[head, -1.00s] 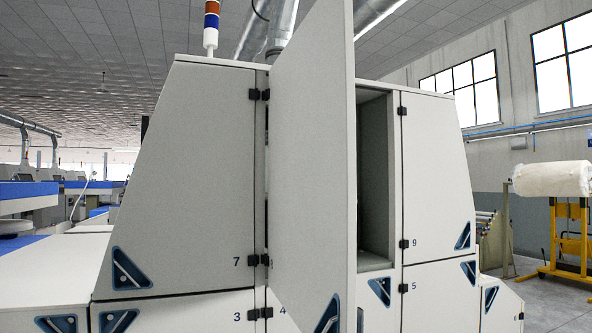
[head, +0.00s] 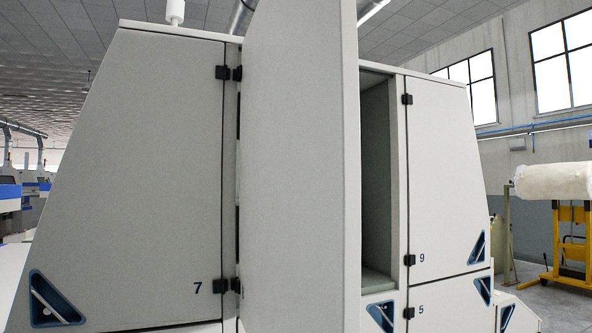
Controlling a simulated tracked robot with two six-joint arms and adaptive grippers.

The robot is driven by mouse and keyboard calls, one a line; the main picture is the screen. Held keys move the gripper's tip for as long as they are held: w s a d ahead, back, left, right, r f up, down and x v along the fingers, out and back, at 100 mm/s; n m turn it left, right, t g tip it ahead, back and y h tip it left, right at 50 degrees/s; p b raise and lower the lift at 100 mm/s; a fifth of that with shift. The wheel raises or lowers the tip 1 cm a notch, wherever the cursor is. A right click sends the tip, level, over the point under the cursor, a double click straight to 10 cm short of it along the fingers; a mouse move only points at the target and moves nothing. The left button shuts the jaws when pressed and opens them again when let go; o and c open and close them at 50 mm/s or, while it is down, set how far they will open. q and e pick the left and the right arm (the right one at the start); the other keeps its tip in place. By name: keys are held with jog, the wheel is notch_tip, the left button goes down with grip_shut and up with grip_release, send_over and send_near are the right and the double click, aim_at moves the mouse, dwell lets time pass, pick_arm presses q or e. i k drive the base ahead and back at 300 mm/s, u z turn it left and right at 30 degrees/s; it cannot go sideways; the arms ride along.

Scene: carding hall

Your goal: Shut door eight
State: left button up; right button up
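An open door panel (head: 298,170) stands out from the machine toward me, hinged on its left next to door 7. Its own number is not readable, but it sits between door 7 (head: 150,180) and door 9 (head: 442,170), which are both shut. Behind its right edge shows the open compartment (head: 376,190), with an empty-looking grey interior; the rest of it is hidden by the panel. Neither of my grippers is in view.
Door 5 (head: 447,303) is shut below door 9. At the far right a yellow stand (head: 572,245) carries a white roll (head: 555,181). Floor shows free between that stand and the machine.

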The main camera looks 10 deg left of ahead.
aim_at(300, 212)
jog(key=u, duration=0.2)
jog(key=i, duration=0.8)
jog(key=z, duration=0.05)
jog(key=k, duration=1.4)
jog(key=u, duration=0.45)
jog(key=i, duration=1)
jog(key=z, duration=0.1)
